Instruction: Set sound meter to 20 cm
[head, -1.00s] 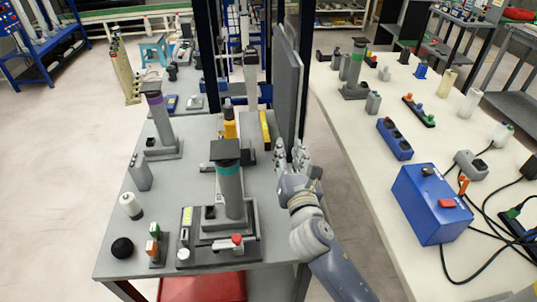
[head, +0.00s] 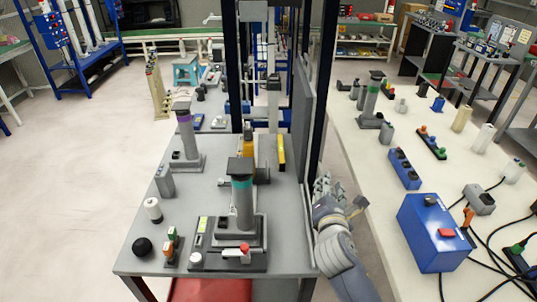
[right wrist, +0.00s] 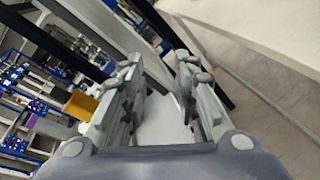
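A yellow upright device with a dark top (head: 248,140), which may be the sound meter, stands near the back of the grey table (head: 215,180). It is partly hidden behind a grey cylinder with a teal band (head: 243,205). A yellow-and-black bar (head: 281,152) is to its right; I cannot read any scale on it. My right gripper (head: 325,187) is just off the table's right edge, apart from these things. In the right wrist view the gripper (right wrist: 158,90) has its fingers spread with nothing between them. My left gripper is out of view.
A tall grey panel (head: 302,100) and dark posts rise at the table's back right. A white bench (head: 385,165) on the right carries a blue box (head: 430,232) and cables. A purple-banded cylinder (head: 187,135) stands at left. A narrow gap separates table and bench.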

